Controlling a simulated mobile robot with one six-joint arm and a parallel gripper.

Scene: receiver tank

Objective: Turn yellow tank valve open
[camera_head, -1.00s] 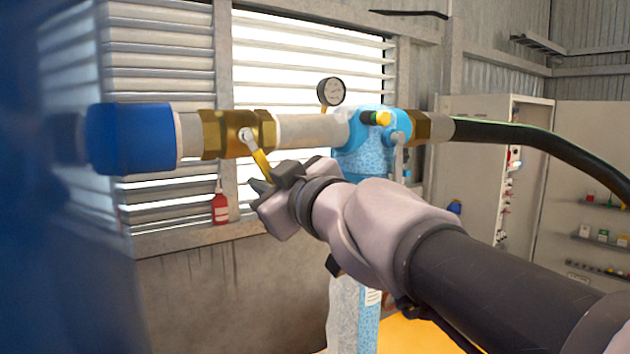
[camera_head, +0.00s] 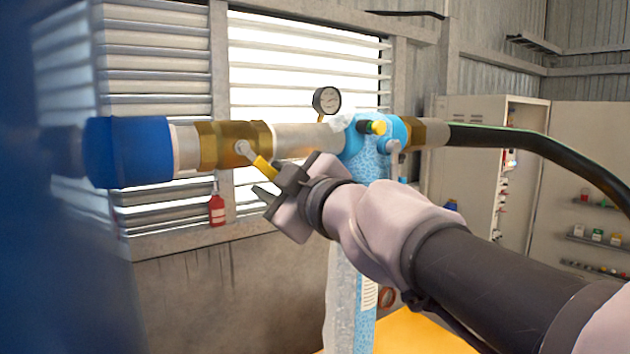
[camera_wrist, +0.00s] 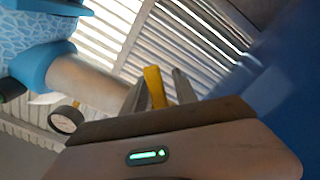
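The yellow valve handle (camera_head: 263,166) slants down and right from its bolt on the brass valve body (camera_head: 222,146), left of the blue tank top. My gripper (camera_head: 270,186) is at the handle's free end, with one dark finger showing below it. In the wrist view the handle (camera_wrist: 155,87) stands between the two fingers of my gripper (camera_wrist: 158,92). It is close to the left finger, with a narrow gap to the right one, so the fingers look open around it. Whether the left finger touches it I cannot tell.
A blue pipe end (camera_head: 127,152) is at left, a black hose (camera_head: 530,142) at right. A red bottle (camera_head: 216,210) stands on the window ledge.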

